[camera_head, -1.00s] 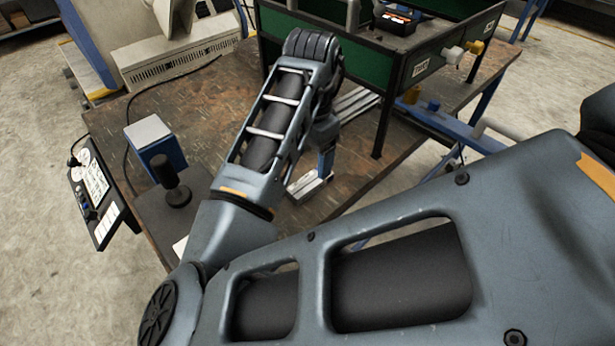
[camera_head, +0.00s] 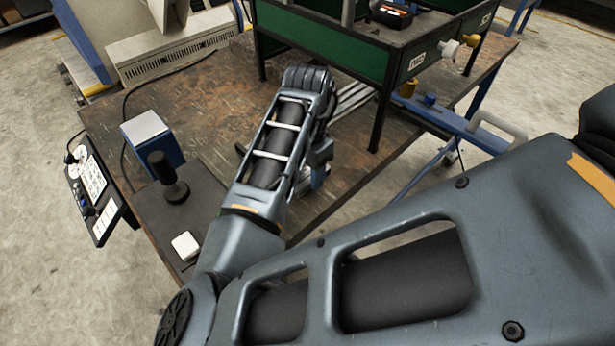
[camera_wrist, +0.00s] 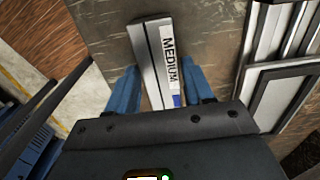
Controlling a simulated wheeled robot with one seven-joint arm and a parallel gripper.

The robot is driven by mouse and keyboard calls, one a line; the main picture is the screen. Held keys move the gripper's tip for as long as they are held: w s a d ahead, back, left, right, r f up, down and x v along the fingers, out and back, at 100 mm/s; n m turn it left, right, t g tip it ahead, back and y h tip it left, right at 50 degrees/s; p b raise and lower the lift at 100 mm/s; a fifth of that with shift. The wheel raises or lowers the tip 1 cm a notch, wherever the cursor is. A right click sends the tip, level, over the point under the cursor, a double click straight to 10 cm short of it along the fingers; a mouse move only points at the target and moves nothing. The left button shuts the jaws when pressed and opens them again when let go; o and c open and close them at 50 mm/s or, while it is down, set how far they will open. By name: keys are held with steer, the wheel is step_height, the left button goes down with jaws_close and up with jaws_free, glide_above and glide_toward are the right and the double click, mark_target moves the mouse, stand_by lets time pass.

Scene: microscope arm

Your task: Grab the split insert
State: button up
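A long, narrow grey and white block labelled MEDIUM (camera_wrist: 152,50), which I take to be the split insert, lies on the worn brown table in the wrist view. My gripper (camera_wrist: 158,64) has its two blue fingers apart, one on each side of the block's near part. The right finger looks very close to the block's labelled side; I cannot tell if either touches. The block's near end is hidden by the gripper body. In the head view my gripper (camera_head: 318,165) is low over the table, and my arm hides most of the block.
Metal rails (camera_wrist: 270,85) lie right of the block. A green-sided frame (camera_head: 330,40) stands on the table behind my arm. A blue and white box (camera_head: 152,138), a black knobbed post (camera_head: 166,175) and a small white piece (camera_head: 185,246) are at left.

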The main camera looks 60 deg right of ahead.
jaws_close()
steer(key=shift+r, duration=0.15)
stand_by(0.5)
